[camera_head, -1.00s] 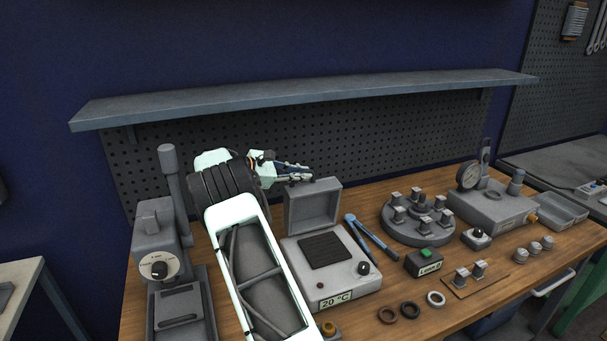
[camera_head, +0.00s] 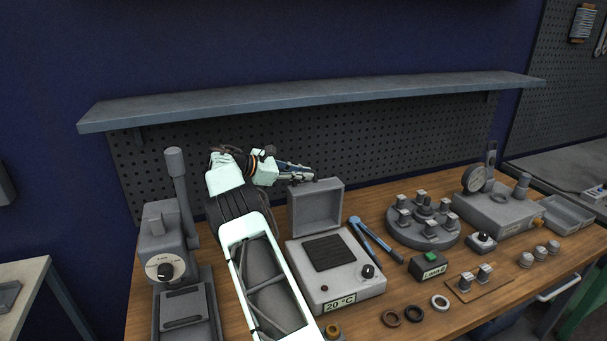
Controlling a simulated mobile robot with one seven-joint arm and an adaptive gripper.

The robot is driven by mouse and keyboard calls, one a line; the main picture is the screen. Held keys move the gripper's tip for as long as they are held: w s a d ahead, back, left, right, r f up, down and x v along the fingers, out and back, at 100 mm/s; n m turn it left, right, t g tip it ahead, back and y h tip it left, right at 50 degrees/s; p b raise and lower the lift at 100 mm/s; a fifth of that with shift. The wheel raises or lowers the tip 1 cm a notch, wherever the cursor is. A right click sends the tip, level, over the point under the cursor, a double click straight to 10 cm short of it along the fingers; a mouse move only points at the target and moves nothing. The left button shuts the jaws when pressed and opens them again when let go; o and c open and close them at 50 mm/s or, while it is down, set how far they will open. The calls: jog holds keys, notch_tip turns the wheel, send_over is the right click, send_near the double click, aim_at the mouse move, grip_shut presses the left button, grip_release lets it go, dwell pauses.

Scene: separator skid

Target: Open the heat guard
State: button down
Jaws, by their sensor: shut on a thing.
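The heat guard (camera_head: 317,207) is a grey box-shaped cover at the back of the heater (camera_head: 336,272), which shows a "20 °C" label. The guard stands tipped up with its hollow side facing forward, and the dark ribbed plate (camera_head: 328,251) in front of it is uncovered. My gripper (camera_head: 308,174) is at the guard's top edge, shut on it. The exact contact is small and partly hidden by the fingers. My arm reaches in from the front, left of the heater.
A grey press (camera_head: 165,262) stands left of my arm. Blue-handled pliers (camera_head: 372,240), a round fixture (camera_head: 422,228) and a green-button box (camera_head: 430,265) lie to the right. A shelf (camera_head: 310,98) overhangs the back.

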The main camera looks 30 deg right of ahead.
jog(key=shift+s+f, duration=0.1)
jog(key=shift+f, duration=0.2)
jog(key=c, duration=2)
grip_release()
jog(key=shift+o, duration=0.2)
jog(key=shift+r, duration=0.15)
notch_tip(320, 180, up, 10)
jog(key=shift+f, duration=0.1)
